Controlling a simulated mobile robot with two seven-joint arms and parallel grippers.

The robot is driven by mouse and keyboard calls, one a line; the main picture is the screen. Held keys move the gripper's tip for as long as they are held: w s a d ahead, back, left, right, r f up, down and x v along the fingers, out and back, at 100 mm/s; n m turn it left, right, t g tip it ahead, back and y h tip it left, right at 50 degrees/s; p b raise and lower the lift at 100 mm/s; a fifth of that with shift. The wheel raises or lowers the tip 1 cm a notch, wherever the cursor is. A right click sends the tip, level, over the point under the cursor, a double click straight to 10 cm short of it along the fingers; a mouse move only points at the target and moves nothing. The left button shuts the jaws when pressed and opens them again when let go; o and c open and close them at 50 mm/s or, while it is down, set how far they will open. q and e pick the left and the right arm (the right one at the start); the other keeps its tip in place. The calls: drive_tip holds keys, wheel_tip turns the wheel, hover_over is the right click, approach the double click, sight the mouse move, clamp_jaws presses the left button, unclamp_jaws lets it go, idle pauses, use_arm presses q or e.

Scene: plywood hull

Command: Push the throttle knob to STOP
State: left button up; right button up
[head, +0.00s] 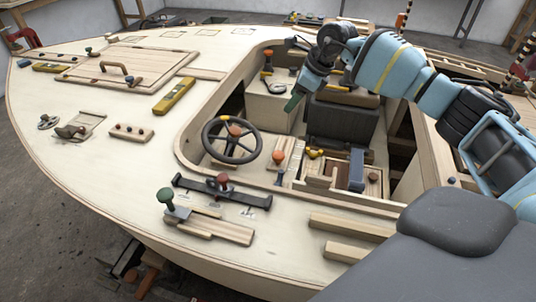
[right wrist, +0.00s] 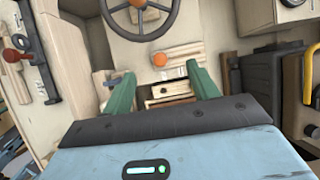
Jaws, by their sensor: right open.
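A dark slotted bar (head: 220,192) lies on the hull deck in front of the steering wheel, with a red knob (head: 222,180) near its middle. It looks like the throttle, but its small white labels are unreadable, so I cannot tell which is STOP. The red knob (right wrist: 11,55) also shows at the left edge of the right wrist view. My right gripper (head: 293,102) is over the cockpit, apart from the knob, to its right and farther back. Its green fingers are spread and empty in the right wrist view (right wrist: 162,85). My left gripper is not in view.
A steering wheel (head: 231,139) and an orange-knobbed lever (head: 278,157) stand beyond the bar. A green-knobbed lever (head: 167,197) on a wooden block stands close to its left end. Wooden strips (head: 352,227) lie to the right. A yellow level (head: 174,96) lies on open deck.

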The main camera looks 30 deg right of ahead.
drive_tip(key=g+b, duration=0.1)
drive_tip(key=b, duration=0.7)
approach(279, 154)
drive_tip(key=x, duration=0.7)
drive_tip(key=shift+a+f+b, duration=0.15)
drive_tip(key=shift+b, duration=0.15)
drive_tip(key=shift+w+a+f, duration=0.15)
drive_tip(key=shift+w+f, duration=0.1)
drive_tip(key=shift+f, duration=0.3)
drive_tip(key=shift+c, duration=0.5)
drive_tip(key=c, duration=1.2)
